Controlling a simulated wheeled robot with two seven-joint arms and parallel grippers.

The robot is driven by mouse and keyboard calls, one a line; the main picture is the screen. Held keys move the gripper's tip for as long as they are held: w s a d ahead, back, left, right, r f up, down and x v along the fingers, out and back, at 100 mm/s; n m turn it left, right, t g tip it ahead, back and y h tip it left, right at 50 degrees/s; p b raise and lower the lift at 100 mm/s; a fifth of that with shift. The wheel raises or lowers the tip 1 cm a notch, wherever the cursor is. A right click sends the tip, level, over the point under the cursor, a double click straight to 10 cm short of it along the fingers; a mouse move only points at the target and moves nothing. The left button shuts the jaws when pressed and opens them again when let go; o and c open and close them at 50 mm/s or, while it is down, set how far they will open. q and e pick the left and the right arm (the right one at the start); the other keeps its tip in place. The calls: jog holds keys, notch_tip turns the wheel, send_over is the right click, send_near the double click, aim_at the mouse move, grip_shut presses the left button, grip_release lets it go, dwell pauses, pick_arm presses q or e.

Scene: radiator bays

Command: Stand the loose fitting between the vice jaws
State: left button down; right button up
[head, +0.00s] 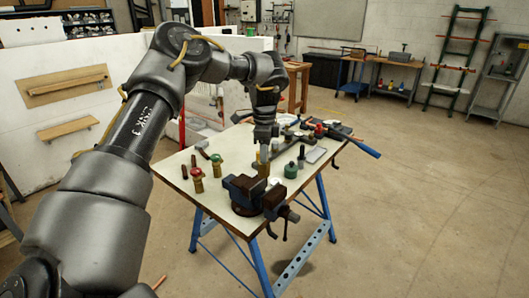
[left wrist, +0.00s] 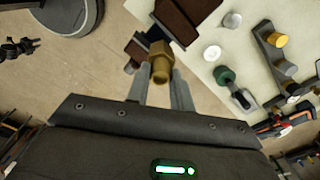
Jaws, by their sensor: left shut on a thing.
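My left gripper (head: 264,148) points down over the table and is shut on a brass fitting (head: 264,157). In the left wrist view the fitting (left wrist: 160,62) shows a hex part and a round open end between the two fingers (left wrist: 160,88). The dark vice (head: 245,191) is fixed at the table's near corner. In the head view the fitting shows just beyond and above the vice; its exact height over the jaws I cannot tell. In the left wrist view the vice's brown blocks (left wrist: 188,18) lie beyond the fitting. My right gripper is out of view.
Tools and pipe parts crowd the table's far right. Floor is open to the right.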

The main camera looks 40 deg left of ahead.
aim_at(264, 175)
pick_arm(q)
jog(key=shift+f+b, duration=1.85)
jog(key=shift+f, duration=0.2)
notch_tip(264, 175, down, 3)
jog(key=shift+r+b, duration=0.15)
jog(key=shift+b, duration=1)
jog(key=shift+f+b, duration=1.05)
jog(key=shift+f, duration=0.15)
jog(key=c, duration=1.1)
grip_release()
jog(key=shift+c, duration=0.2)
